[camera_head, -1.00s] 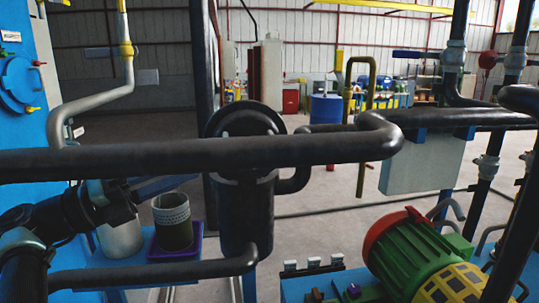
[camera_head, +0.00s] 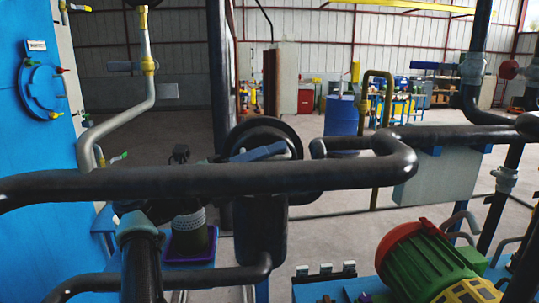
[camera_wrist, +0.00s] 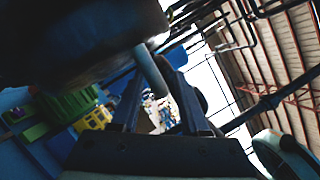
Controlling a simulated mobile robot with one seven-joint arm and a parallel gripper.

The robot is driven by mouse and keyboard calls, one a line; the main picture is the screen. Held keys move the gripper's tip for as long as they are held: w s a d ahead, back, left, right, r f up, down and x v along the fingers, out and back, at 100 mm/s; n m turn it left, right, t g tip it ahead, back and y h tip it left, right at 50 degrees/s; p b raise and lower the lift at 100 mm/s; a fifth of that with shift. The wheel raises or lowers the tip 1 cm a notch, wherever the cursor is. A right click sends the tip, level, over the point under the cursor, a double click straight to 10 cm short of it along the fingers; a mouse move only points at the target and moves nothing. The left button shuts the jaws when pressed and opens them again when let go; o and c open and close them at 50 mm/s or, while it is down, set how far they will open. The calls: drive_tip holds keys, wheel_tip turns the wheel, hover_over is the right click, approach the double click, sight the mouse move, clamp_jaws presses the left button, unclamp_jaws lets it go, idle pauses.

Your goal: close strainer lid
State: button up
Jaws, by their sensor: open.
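The strainer (camera_head: 260,245) is a dark upright cylinder behind the long black pipe. Its round black lid (camera_head: 240,133) stands raised above the body, so the strainer is open; the pipe hides the joint between them. My gripper (camera_head: 262,152) shows as blue fingers in front of the lid's face, above the pipe. In the wrist view the two fingers of my gripper (camera_wrist: 160,105) are spread apart with nothing clearly held between them. A large dark shape fills the top left there, probably the lid, close to the fingers. Whether they touch it I cannot tell.
The thick black pipe (camera_head: 200,182) crosses in front of the strainer. A perforated basket (camera_head: 188,219) sits on a purple tray (camera_head: 203,255) at left, partly hidden. A green pump motor (camera_head: 415,255) stands right. A blue cabinet (camera_head: 38,160) is far left.

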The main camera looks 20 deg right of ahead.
clamp_jaws()
drive_tip(key=shift+r, duration=0.15)
idle(1.3)
